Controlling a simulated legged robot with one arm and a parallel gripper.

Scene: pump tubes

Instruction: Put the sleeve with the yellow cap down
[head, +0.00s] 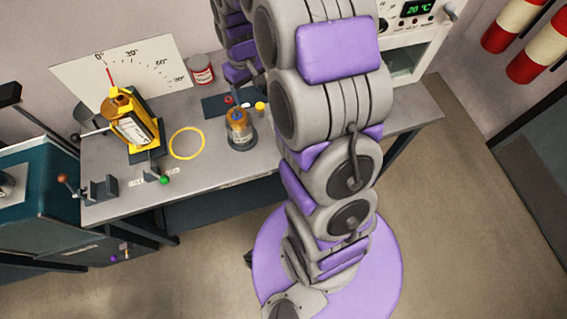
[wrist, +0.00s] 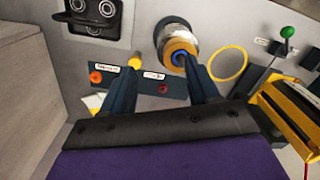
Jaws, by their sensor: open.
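A small sleeve with a yellow cap (head: 260,107) appears to stand upright on the grey bench (head: 205,170), beside a dark plate. In the wrist view its yellow cap (wrist: 135,60) shows just past the left fingertip, which hides part of the body. My gripper (wrist: 163,66) is open, with its two dark fingers spread apart and nothing held between them. I cannot tell whether the left finger touches the sleeve.
A yellow ring (head: 187,143) marks clear bench. A yellow tilted instrument (head: 132,125), a red can (head: 201,69) and a green-knobbed lever (head: 164,180) are around it.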

